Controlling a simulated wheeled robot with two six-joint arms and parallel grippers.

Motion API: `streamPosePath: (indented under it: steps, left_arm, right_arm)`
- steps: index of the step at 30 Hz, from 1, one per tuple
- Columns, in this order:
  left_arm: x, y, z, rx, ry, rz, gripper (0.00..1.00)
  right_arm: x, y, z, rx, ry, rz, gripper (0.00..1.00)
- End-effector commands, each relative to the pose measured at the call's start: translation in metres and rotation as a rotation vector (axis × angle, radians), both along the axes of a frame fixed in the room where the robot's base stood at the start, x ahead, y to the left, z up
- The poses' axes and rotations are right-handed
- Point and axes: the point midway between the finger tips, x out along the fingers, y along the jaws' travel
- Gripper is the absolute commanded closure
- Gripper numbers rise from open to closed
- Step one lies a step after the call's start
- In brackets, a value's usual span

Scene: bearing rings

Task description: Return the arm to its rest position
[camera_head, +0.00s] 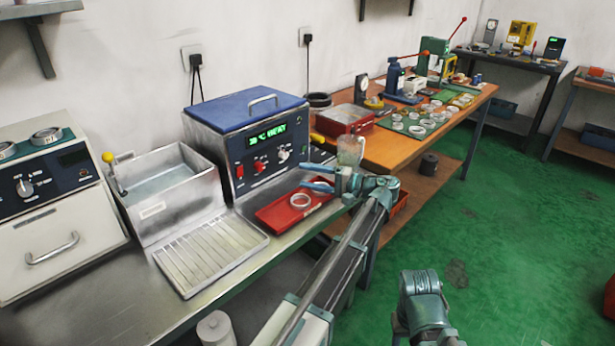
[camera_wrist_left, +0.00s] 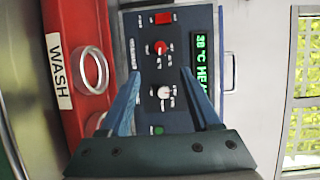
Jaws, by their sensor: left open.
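My left gripper (camera_head: 318,186) is open and empty, its blue fingers pointing left above the right part of the red tray (camera_head: 272,211). In the left wrist view the two blue fingers (camera_wrist_left: 160,92) stand wide apart with nothing between them. A metal ring (camera_head: 300,200) lies in the red tray; it also shows in the left wrist view (camera_wrist_left: 93,70), near the WASH label. Part of a second ring (camera_wrist_left: 97,124) is hidden behind a finger there. My other arm (camera_head: 424,300) shows at the lower right, but its fingers cannot be made out.
A blue-lidded heater (camera_head: 247,120) with a green display stands directly behind the tray. A steel basin (camera_head: 165,185) and ribbed drainboard (camera_head: 210,252) are to its left. A wooden bench (camera_head: 395,148) with a green mat of rings is behind the left arm. Green floor (camera_head: 510,200) is open at right.

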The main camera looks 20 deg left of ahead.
Motion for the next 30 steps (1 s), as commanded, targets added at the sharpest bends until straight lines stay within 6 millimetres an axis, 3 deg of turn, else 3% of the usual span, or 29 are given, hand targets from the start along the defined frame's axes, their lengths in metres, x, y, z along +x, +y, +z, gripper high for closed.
streamPosePath:
  steps: [7,11,17,24,30]
  left_arm:
    - [-0.004,-0.001,0.001,-0.015,0.002,-0.004,0.36]
    - [-0.029,-0.011,0.002,-0.135,0.02,-0.031,0.36]
    - [-0.098,-0.055,-0.012,-0.506,0.082,-0.102,0.36]
    - [-0.198,-0.144,-0.014,-1.002,0.178,-0.183,0.36]
    - [-0.261,-0.204,-0.002,-1.294,0.243,-0.218,0.36]
  right_arm:
    - [0.0,0.0,0.004,0.0,0.0,0.0,0.5]
    - [0.0,0.0,0.032,0.0,0.0,0.0,0.5]
    - [0.0,0.0,0.094,0.0,0.0,0.0,0.5]
    - [0.0,0.0,0.168,0.0,0.0,-0.001,0.5]
    - [0.0,0.0,0.204,0.0,0.0,-0.001,0.5]
